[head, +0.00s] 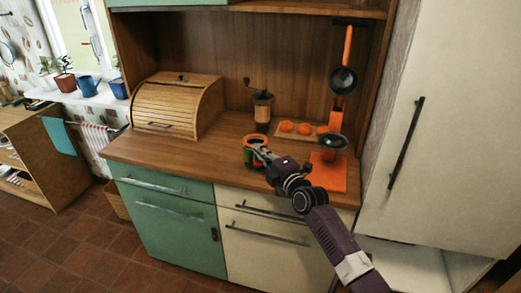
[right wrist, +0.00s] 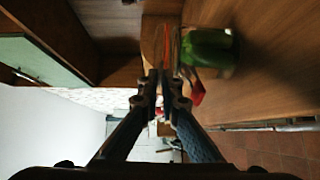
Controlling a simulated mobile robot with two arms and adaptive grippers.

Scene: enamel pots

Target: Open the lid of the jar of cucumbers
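The jar of cucumbers (head: 248,158) stands on the wooden counter, with a red-orange lid (head: 255,140) at its top. My right gripper (head: 262,153) is right beside the top of the jar and partly covers it. In the right wrist view the green jar (right wrist: 208,48) appears sideways, and an orange edge, seemingly the lid (right wrist: 167,43), is just beyond the fingertips. There the fingers of my right gripper (right wrist: 160,76) are close together; I cannot tell whether the lid is between them. My left gripper is not in view.
Behind the jar stand a coffee grinder (head: 262,108) and a board with orange items (head: 287,126). An orange scale-like stand (head: 328,172) is close on the right. A wooden bread box (head: 175,108) is at left. The counter (head: 190,153) between it and the jar is clear.

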